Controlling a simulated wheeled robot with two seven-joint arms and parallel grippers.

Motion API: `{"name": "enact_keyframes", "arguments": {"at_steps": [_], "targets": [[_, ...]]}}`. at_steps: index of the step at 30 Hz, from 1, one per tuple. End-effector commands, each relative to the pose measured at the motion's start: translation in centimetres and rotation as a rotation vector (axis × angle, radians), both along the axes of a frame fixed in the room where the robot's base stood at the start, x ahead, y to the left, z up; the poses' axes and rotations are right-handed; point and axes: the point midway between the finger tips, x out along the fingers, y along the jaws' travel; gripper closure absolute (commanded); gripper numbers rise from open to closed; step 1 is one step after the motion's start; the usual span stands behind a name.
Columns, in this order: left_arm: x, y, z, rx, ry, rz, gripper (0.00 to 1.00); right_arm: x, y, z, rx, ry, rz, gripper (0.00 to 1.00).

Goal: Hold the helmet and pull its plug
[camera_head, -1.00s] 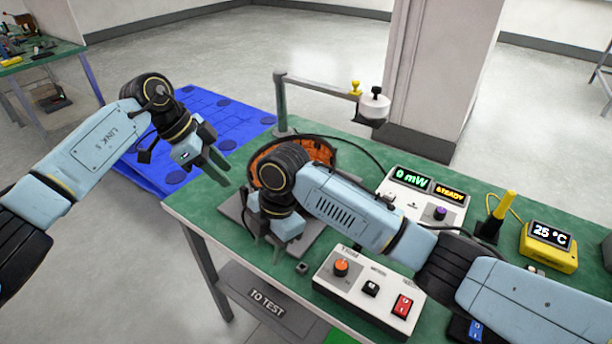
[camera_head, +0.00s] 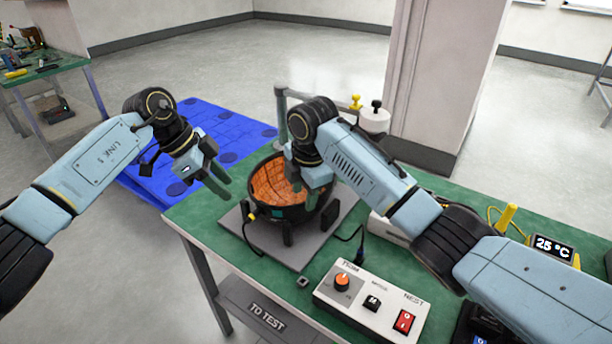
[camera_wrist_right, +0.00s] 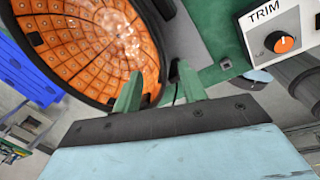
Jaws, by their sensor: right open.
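The helmet (camera_head: 268,184) is a black bowl with an orange tiled inside, open side up, on a grey plate (camera_head: 340,213) on the green bench. It also fills the upper left of the right wrist view (camera_wrist_right: 85,35). A black cable with a yellow fitting (camera_head: 252,216) shows at its front left; I cannot tell whether that is the plug. My right gripper (camera_head: 307,196) is over the helmet's right side, open and empty; in the wrist view its green fingers (camera_wrist_right: 158,88) are apart near the rim. My left gripper (camera_head: 224,184) is open and empty, left of the helmet.
A control box (camera_head: 370,302) with an orange knob and red switch stands at the front. A yellow temperature meter (camera_head: 553,247) is at the right. A post with a white-topped fixture (camera_head: 375,119) stands behind the helmet. A blue mat (camera_head: 225,125) lies beyond the bench.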

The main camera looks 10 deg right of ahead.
Motion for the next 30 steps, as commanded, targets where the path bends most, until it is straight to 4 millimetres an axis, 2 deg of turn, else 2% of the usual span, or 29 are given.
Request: {"name": "enact_keyframes", "arguments": {"at_steps": [3, 9, 15, 23, 30], "targets": [[0.0, 0.0, 0.0, 0.0, 0.0, 0.0, 0.64, 0.3, 0.1, -2.3, -0.001, 0.003, 0.0, 0.58], [0.0, 0.0, 0.0, 0.0, 0.0, 0.0, 0.64, 0.7, 0.3, -5.0, -0.001, 0.002, 0.0, 0.58], [0.0, 0.0, 0.0, 0.0, 0.0, 0.0, 0.64, 0.9, 0.3, -6.1, -0.001, 0.001, 0.001, 0.58], [0.0, 0.0, 0.0, 0.0, 0.0, 0.0, 0.64, 0.9, 0.3, -6.1, -0.001, 0.0, 0.001, 0.58], [0.0, 0.0, 0.0, 0.0, 0.0, 0.0, 0.64, 0.9, 0.3, -6.1, -0.001, 0.0, 0.001, 0.9]]}}
